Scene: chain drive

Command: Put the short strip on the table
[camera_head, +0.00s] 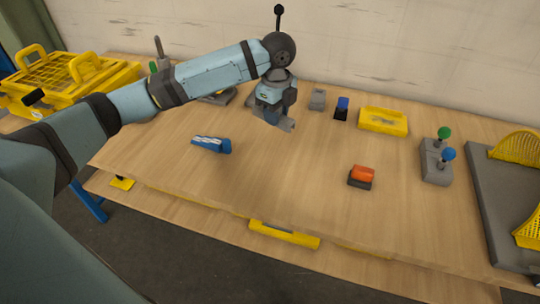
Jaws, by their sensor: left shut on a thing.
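My left gripper (272,112) hangs over the back middle of the table, pointing down. It is shut on a small grey piece, which looks like the short strip (288,125), jutting out to the right below the fingers. The fingers and arm hide part of it, and I cannot tell whether it touches the table. The wooden table (270,180) is mostly bare around it. My right gripper is not in view.
A blue-and-white object (211,144) lies left of centre. An orange-topped block (361,176) stands at the right front. A yellow tray (384,121), a blue-topped block (341,108) and a grey block (318,99) stand behind. A two-knob grey base (437,165) is at right.

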